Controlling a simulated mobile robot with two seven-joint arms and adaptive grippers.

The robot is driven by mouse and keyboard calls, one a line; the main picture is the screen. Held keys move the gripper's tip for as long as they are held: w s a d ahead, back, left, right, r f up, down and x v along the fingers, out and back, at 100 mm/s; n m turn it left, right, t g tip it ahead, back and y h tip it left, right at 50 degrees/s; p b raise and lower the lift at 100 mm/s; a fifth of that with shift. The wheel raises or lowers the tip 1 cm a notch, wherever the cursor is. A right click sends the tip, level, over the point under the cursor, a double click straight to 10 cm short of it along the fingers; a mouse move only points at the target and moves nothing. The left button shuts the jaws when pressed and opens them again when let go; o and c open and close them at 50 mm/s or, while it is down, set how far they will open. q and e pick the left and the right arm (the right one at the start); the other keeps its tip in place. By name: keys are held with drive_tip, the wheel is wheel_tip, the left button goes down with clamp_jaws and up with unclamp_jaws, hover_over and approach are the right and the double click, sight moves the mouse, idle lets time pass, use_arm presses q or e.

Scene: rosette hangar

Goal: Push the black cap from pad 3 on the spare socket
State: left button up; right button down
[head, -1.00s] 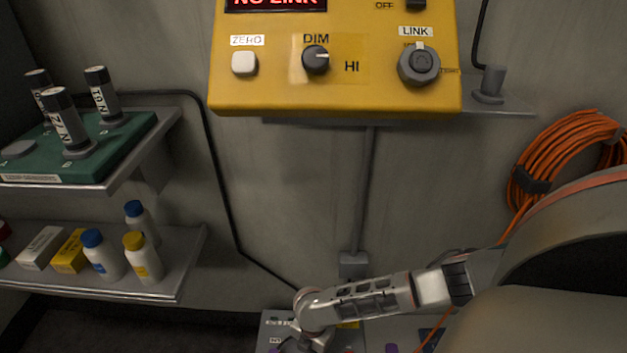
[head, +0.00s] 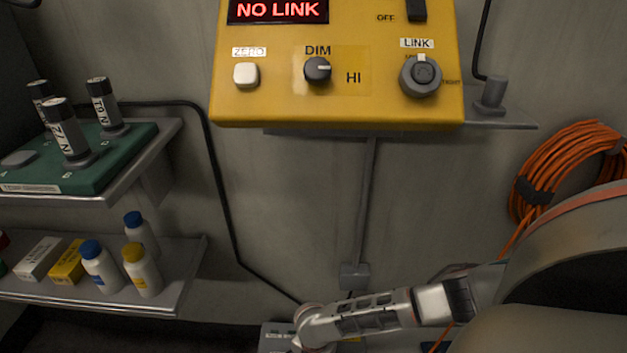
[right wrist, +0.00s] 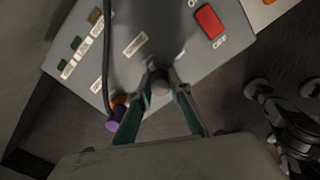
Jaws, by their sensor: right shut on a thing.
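In the right wrist view my right gripper (right wrist: 160,82) has its green-sided fingers closed on a small dark grey, rounded piece that I take for the black cap (right wrist: 160,86). It is over the grey panel (right wrist: 165,30), close to its lower edge. I cannot tell whether the cap touches the panel, and no spare socket or pad 3 can be made out. In the head view my right arm reaches in from the right to the same grey panel (head: 271,337) at the bottom edge, and its fingertips are hidden. My left gripper is not in view.
On the panel are a red switch (right wrist: 209,22) marked OFF, a black cable (right wrist: 107,60), and a purple-ended piece (right wrist: 113,124) left of my fingers. Above hangs a yellow box (head: 335,105) reading NO LINK. Shelves with bottles (head: 142,270) stand left; an orange cable coil (head: 560,165) hangs right.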

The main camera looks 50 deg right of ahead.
drive_tip(key=shift+f, duration=0.1)
idle(0.4)
drive_tip(key=c, duration=1.8)
unclamp_jaws()
wheel_tip(320, 180, up, 12)
drive_tip(key=shift+r, duration=0.1)
